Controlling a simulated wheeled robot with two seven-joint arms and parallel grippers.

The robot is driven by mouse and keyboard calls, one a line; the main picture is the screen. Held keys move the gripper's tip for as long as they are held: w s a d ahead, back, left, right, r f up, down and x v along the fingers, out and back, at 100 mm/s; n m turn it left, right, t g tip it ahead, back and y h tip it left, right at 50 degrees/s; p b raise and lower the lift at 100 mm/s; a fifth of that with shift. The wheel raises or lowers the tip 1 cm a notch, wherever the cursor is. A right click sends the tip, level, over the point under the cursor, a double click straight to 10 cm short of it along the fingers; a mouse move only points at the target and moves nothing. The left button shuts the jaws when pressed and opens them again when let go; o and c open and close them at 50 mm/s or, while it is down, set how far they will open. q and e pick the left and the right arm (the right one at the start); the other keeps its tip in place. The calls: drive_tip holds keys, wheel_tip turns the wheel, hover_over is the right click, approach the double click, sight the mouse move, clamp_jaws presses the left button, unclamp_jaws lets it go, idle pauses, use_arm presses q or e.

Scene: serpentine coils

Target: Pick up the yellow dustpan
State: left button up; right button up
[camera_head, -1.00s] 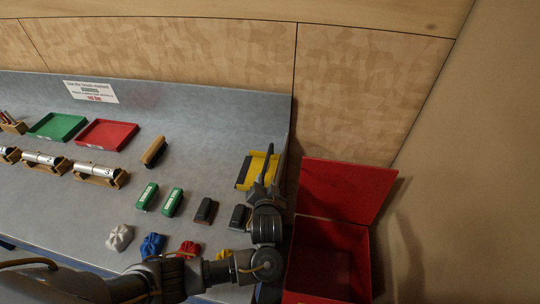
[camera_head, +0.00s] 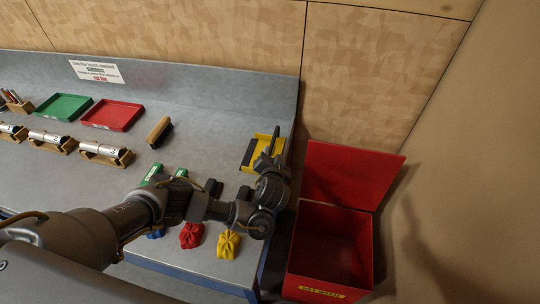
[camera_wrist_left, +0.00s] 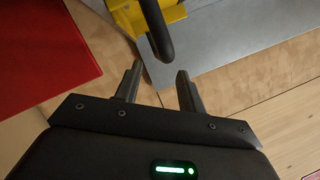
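The yellow dustpan (camera_head: 248,153) lies at the right end of the grey bench. Its dark handle (camera_head: 276,137) is on its right side. In the left wrist view, a yellow part of the dustpan (camera_wrist_left: 108,12) and its dark curved handle (camera_wrist_left: 157,30) show at the top. My left gripper (camera_head: 268,160) is over the bench's right edge, close to the dustpan and partly covering it. In the left wrist view, its fingers (camera_wrist_left: 160,80) are apart and empty, with the handle's end just beyond the gap between the tips. My right gripper is not in view.
A red bin with its lid up (camera_head: 329,245) stands right of the bench. Green (camera_head: 63,106) and red (camera_head: 112,114) trays, a brush (camera_head: 159,131) and bottles on wooden stands are to the left. Red (camera_head: 191,235) and yellow (camera_head: 228,244) crumpled cloths lie near the front edge.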

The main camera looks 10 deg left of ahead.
sight(272, 147)
use_arm(q)
drive_tip(key=shift+w+a+f, duration=0.1)
drive_tip(key=shift+w+a, duration=0.05)
drive_tip(key=shift+w, duration=0.1)
drive_tip(key=shift+w+f+b, duration=0.1)
drive_tip(key=shift+b, duration=0.25)
drive_tip(key=shift+w+a+f+b, duration=0.25)
drive_tip(key=shift+w+b, duration=0.4)
drive_tip(key=shift+b, duration=0.5)
drive_tip(key=shift+x, duration=1.6)
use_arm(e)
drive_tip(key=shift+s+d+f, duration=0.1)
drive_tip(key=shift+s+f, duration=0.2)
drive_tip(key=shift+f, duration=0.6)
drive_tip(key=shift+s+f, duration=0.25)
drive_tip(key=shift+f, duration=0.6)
use_arm(q)
drive_tip(key=shift+w+d+r, duration=0.1)
drive_tip(key=shift+c, duration=0.2)
clamp_jaws()
